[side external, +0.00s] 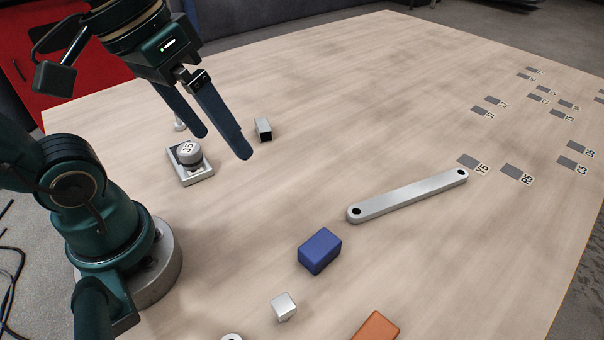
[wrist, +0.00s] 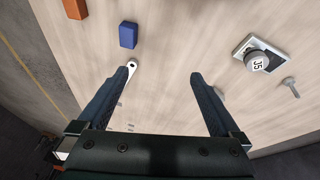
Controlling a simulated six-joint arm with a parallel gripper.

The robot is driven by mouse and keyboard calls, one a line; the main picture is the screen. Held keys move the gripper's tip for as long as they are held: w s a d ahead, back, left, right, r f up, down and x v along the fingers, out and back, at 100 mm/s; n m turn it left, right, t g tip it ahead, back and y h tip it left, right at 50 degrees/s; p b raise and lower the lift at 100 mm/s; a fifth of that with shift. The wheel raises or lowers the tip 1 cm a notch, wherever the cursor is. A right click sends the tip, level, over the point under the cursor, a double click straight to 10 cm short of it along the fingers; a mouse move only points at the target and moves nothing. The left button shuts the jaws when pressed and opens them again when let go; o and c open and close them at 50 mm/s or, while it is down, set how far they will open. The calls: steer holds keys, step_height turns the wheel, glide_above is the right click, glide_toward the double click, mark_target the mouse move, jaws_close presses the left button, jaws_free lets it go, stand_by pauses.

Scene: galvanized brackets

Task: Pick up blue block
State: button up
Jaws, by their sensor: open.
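The blue block (side external: 319,251) lies on the wooden table near the middle front of the side view, with nothing touching it. It also shows in the wrist view (wrist: 128,35), at the upper left beyond my left fingertip. My gripper (side external: 223,145) is open and empty, raised above the table at the upper left of the side view, well away from the block. In the wrist view my two fingers (wrist: 163,72) are spread wide with only bare table between them.
A long metal bar (side external: 408,194) lies right of the block. A silver cube (side external: 284,306) and an orange block (side external: 376,327) lie toward the front. A knob marked J5 (side external: 190,155) and a short square tube (side external: 263,129) are near my gripper. Open table lies behind the bar.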

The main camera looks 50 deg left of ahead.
mark_target(320, 244)
steer(key=w+d+f+n+g+h, duration=0.1)
steer(key=d+n+g+h, duration=0.4)
steer(key=n, duration=0.3)
steer(key=w+r+n+t+h, duration=0.2)
steer(key=w+n+h, duration=0.5)
steer(key=n+h, duration=0.15)
steer(key=shift+y, duration=0.65)
steer(key=f, duration=1.2)
steer(key=d+f, duration=0.1)
steer(key=f, duration=0.5)
steer(key=shift+s+f, duration=0.15)
steer(key=shift+f, duration=0.1)
steer(key=shift+x, duration=2.55)
steer(key=c, duration=1.4)
steer(key=shift+c, duration=0.2)
steer(key=shift+r, duration=0.15)
